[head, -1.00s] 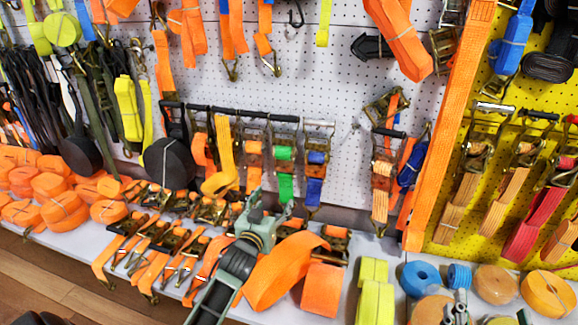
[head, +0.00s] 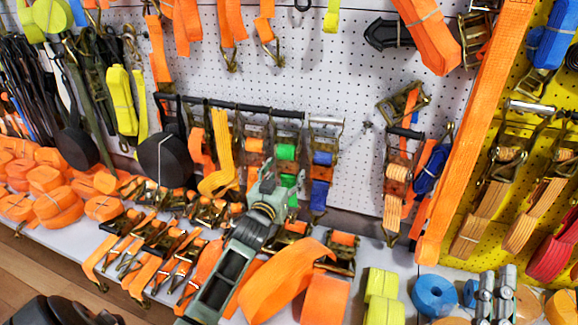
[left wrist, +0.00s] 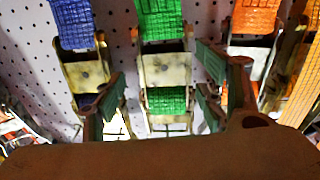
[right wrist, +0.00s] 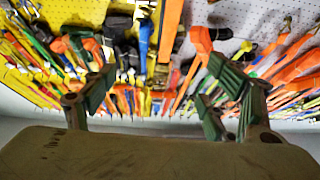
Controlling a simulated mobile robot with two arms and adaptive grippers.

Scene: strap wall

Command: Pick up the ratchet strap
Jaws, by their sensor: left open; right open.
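Several ratchet straps hang in a row from a black bar on the white pegboard. The one with the green strap (head: 287,153) hangs just above and beyond my left gripper (head: 268,190). In the left wrist view, the green strap (left wrist: 160,20) and its metal ratchet (left wrist: 166,70) appear between the open fingers of my left gripper (left wrist: 158,92), with no clear contact. A blue-strap ratchet (left wrist: 85,70) and an orange-strap one (left wrist: 250,50) flank it. My right gripper (right wrist: 158,88) is open and empty, facing the wall from farther off. Which strap is meant cannot be told.
Below is a white shelf with orange straps and ratchets (head: 170,245), a large orange strap loop (head: 285,275), yellow straps (head: 382,295) and a blue roll (head: 435,295). A black roll (head: 165,160) hangs left of the row. A long orange strap (head: 470,130) hangs at right.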

